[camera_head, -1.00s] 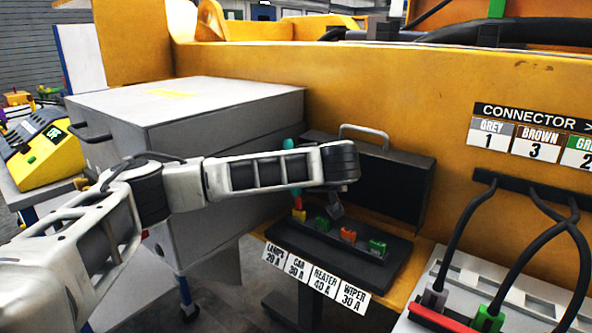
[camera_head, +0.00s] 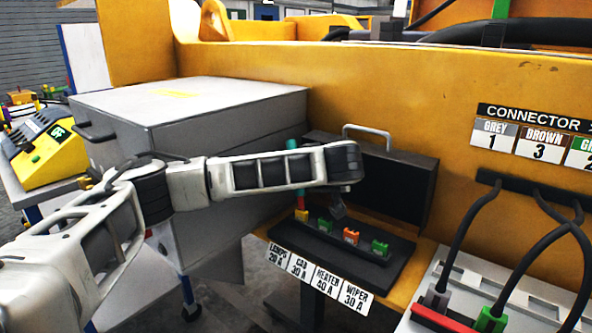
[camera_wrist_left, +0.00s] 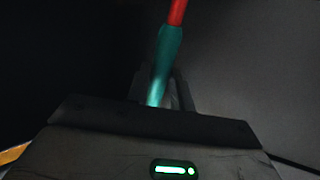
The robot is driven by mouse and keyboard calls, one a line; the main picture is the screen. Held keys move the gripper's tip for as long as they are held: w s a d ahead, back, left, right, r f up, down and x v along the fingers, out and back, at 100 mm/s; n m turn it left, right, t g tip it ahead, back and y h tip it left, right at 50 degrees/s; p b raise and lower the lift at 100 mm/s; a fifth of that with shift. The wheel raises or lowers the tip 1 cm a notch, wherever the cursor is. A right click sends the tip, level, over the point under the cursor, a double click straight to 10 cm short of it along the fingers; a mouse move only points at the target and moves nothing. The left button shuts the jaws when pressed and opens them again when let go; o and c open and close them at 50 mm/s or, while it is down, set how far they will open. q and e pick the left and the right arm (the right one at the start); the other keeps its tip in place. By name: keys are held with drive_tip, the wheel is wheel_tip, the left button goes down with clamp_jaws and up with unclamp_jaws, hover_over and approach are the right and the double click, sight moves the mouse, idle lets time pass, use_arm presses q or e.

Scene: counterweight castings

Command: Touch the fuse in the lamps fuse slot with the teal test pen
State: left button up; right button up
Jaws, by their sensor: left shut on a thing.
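The teal test pen (camera_head: 291,144) stands nearly upright behind my left arm's end link; its teal top shows above the link and its red lower part below. My left gripper (camera_wrist_left: 160,97) is shut on the pen's teal body in the left wrist view, where the red part (camera_wrist_left: 177,12) points away. In the head view the link hides this gripper. A yellow fuse (camera_head: 301,215) sits at the left end of the black fuse block (camera_head: 375,262), above the label LAMPS 20 A (camera_head: 277,253). The red end overlaps the fuse's top; I cannot tell whether they touch. My right gripper is not in view.
Green (camera_head: 325,225), orange (camera_head: 351,236) and green (camera_head: 380,247) fuses sit further right in the block. A black case (camera_head: 385,185) with a handle stands behind. A grey cabinet (camera_head: 200,100) stands left. Cables and connectors (camera_head: 490,318) are at right.

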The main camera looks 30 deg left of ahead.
use_arm(q)
drive_tip(key=shift+r+p, duration=2.4)
drive_tip(key=shift+r, duration=0.6)
drive_tip(key=shift+d, duration=0.1)
